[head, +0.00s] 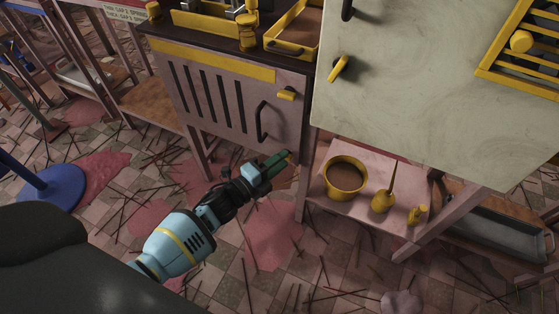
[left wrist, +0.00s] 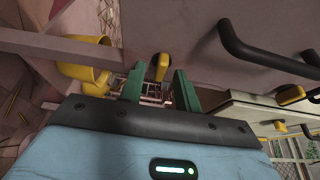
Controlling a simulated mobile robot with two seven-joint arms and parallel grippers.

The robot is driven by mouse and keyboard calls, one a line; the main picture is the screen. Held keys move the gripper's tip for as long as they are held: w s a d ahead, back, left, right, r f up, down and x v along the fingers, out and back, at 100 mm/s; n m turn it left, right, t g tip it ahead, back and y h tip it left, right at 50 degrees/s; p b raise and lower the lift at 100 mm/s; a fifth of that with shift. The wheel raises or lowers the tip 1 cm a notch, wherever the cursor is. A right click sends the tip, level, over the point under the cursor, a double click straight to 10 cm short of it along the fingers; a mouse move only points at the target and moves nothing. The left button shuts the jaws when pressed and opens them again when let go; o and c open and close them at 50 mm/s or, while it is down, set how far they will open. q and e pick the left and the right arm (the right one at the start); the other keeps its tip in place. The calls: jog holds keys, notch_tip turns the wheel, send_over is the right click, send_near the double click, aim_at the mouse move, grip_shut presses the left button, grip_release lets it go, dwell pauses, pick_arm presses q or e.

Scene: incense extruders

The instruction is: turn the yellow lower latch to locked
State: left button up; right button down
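A small yellow latch (head: 287,93) sits near the upper right of the pinkish slatted cabinet door, lying roughly sideways. A second yellow latch (head: 339,68) is higher up, tilted on the pale panel to the right. My left gripper (head: 282,160) has green fingers and is below the slatted door, apart from both latches. In the left wrist view its fingers (left wrist: 160,88) stand apart with nothing held, and a yellow latch (left wrist: 162,66) shows beyond the gap between them. My right gripper is not in view.
A black handle (head: 261,121) projects from the slatted door. A yellow bowl (head: 345,176) and a yellow oil can (head: 383,201) stand on the low shelf at right. A blue round base (head: 52,188) is at left. Thin sticks litter the tiled floor.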

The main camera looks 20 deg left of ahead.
pick_arm(q)
jog(key=p+v, duration=0.1)
jog(key=v, duration=0.6)
jog(key=shift+s+p, duration=0.2)
jog(key=shift+p, duration=0.1)
jog(key=shift+a, duration=0.1)
